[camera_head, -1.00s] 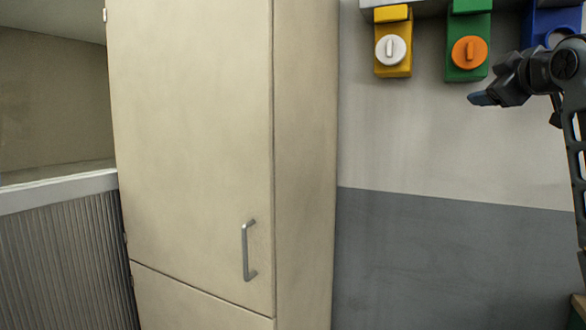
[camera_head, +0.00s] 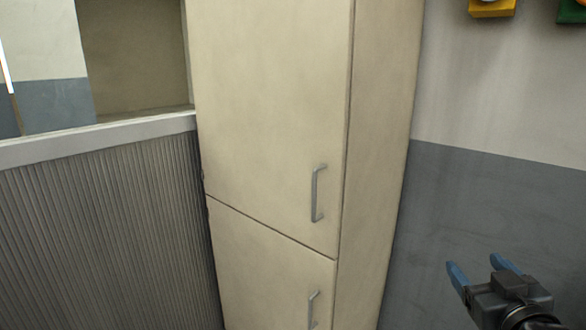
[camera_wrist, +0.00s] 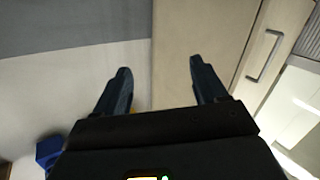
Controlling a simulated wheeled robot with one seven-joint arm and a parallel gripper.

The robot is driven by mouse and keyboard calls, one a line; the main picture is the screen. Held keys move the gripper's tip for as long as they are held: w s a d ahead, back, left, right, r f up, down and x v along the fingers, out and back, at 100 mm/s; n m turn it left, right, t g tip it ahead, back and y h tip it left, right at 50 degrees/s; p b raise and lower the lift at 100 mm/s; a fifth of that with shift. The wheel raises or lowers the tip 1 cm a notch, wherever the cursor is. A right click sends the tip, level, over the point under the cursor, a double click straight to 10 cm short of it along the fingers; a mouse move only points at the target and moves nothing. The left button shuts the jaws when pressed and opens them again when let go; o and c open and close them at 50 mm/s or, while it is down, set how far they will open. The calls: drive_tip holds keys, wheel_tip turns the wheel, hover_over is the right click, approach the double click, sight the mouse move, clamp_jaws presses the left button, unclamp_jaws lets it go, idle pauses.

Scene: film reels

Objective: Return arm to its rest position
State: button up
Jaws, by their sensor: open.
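My gripper (camera_head: 481,269) is at the lower right of the head view, in front of the grey lower part of the wall. Its two blue fingers are apart, with nothing between them. In the wrist view my gripper (camera_wrist: 157,75) also shows open and empty, its fingers pointing up the picture toward the wall and the cabinet. Most of my arm is outside the head view.
A tall beige cabinet (camera_head: 270,110) with an upper handle (camera_head: 318,195) and a lower handle (camera_head: 312,309) stands left of my gripper. A ribbed grey panel (camera_head: 100,230) is further left. Yellow (camera_head: 491,9) and green (camera_head: 571,12) fixtures hang on the wall.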

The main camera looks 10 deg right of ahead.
drive_tip(key=s+a+f+y, duration=0.1)
drive_tip(key=s+a+f, duration=0.45)
drive_tip(key=s, duration=0.45)
drive_tip(key=s+a+f+y, duration=0.1)
drive_tip(key=s+a+f, duration=0.4)
drive_tip(key=s+a, duration=0.3)
drive_tip(key=s+a+r+y, duration=0.1)
drive_tip(key=s, duration=0.8)
drive_tip(key=s+a+r+g+y, duration=0.1)
drive_tip(key=s+r, duration=0.1)
drive_tip(key=s, duration=0.8)
drive_tip(key=shift+s+a, duration=0.15)
